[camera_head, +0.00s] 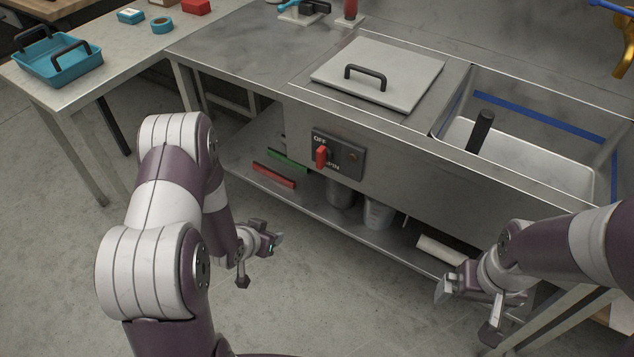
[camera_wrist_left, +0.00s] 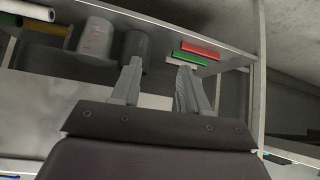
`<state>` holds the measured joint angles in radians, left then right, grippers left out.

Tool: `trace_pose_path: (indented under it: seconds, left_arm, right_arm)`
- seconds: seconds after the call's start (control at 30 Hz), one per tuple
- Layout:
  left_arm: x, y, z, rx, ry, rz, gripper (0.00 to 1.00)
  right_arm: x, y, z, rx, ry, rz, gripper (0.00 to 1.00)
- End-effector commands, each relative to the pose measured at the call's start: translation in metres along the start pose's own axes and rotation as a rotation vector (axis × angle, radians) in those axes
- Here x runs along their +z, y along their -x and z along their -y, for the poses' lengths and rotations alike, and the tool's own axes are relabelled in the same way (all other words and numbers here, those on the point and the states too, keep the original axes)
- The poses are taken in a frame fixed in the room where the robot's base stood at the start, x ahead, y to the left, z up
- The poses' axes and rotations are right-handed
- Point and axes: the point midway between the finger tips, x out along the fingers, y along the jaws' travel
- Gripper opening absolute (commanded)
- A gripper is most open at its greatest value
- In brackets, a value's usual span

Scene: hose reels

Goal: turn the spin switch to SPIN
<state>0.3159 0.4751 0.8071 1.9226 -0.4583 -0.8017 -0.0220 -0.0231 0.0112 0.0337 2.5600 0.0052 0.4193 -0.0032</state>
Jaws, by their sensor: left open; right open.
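The spin switch (camera_head: 321,156) is a red knob on a dark panel (camera_head: 347,168) on the front of the steel counter. OFF is printed above the knob and SPIN, partly covered, below it. The knob stands roughly upright; I cannot tell exactly which label it points to. My left gripper (camera_head: 260,261) is open and empty, below and left of the panel, apart from it. It also shows in the left wrist view (camera_wrist_left: 160,72), facing the lower shelf, with the switch out of that view. My right gripper (camera_head: 466,312) is open and empty at the lower right, far from the switch.
A lower shelf (camera_head: 323,212) holds a red bar (camera_head: 274,175), a green bar (camera_head: 287,160), metal cans (camera_head: 378,213) and a white roll (camera_head: 440,250). Above are a lidded hatch (camera_head: 410,70) and a sink (camera_head: 545,160). The floor before the counter is free.

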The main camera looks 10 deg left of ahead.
Motion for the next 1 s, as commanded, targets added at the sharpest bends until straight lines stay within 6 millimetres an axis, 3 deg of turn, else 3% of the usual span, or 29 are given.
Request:
trace_pose_path:
  seconds: [0.03, 0.07, 0.2, 0.3, 0.43, 0.8, 1.0]
  left_arm:
    - [-0.006, -0.017, -0.005, 0.034, -0.017, -0.146, 0.45]
    - [-0.02, -0.018, -0.01, 0.059, -0.031, -0.247, 0.45]
    - [-0.093, 0.011, -0.026, 0.141, -0.082, -0.648, 0.45]
    - [-0.116, 0.029, -0.03, 0.164, -0.088, -0.785, 0.45]
    - [-0.13, 0.027, -0.033, 0.167, -0.088, -0.827, 0.45]
    - [-0.194, -0.033, -0.049, 0.165, -0.088, -0.826, 0.45]
    - [-0.211, -0.049, -0.052, 0.164, -0.086, -0.823, 0.45]
  right_arm:
    - [0.002, -0.013, 0.0, 0.0, 0.0, -0.001, 1.0]
    - [0.001, -0.013, 0.0, 0.0, 0.0, -0.001, 1.0]
    - [0.0, -0.006, 0.0, 0.0, 0.0, -0.002, 1.0]
    - [0.0, -0.006, 0.0, 0.0, 0.0, -0.001, 1.0]
    - [0.001, -0.008, 0.0, 0.0, 0.0, -0.001, 1.0]
    - [0.002, -0.019, 0.0, 0.0, 0.0, -0.001, 1.0]
    - [0.002, -0.021, 0.0, 0.0, 0.0, -0.001, 1.0]
